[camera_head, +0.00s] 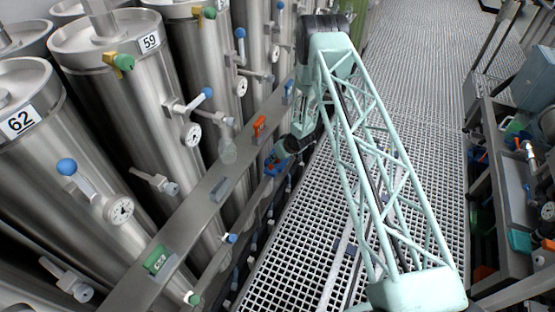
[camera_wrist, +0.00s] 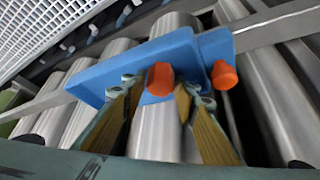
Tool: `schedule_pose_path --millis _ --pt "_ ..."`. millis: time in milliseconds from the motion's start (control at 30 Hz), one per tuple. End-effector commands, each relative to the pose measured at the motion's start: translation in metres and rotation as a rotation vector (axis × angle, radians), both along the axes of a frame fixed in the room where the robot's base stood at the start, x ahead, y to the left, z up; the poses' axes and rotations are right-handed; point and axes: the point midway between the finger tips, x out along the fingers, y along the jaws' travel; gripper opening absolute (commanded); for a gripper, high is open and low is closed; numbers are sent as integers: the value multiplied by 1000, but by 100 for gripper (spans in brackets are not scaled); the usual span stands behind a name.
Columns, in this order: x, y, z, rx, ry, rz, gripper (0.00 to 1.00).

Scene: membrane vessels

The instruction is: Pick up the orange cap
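In the wrist view an orange cap (camera_wrist: 160,78) sits against a blue block (camera_wrist: 130,72) on a metal rail. A second orange cap (camera_wrist: 224,75) is to its right on a blue piece. My gripper (camera_wrist: 160,92) is open, with one finger on each side of the left cap. I cannot tell whether the fingers touch it. In the head view my gripper (camera_head: 277,158) is small at the rail beside the blue block (camera_head: 275,170); the caps are hardly visible there.
Tall steel vessels with labels, such as vessel 59 (camera_head: 115,80) and vessel 62 (camera_head: 55,155), line the left. Valves and gauges (camera_head: 120,210) jut out from them. An orange clip (camera_head: 259,126) and a green clip (camera_head: 157,260) are on the rail. A grated walkway (camera_head: 295,255) runs alongside.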

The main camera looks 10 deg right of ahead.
Motion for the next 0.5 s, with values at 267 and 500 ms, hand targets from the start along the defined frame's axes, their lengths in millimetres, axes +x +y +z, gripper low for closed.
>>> schedule_pose_path --millis 267,500 --pt "0 0 0 0 0 0 23" --pt "0 0 0 0 0 0 11"
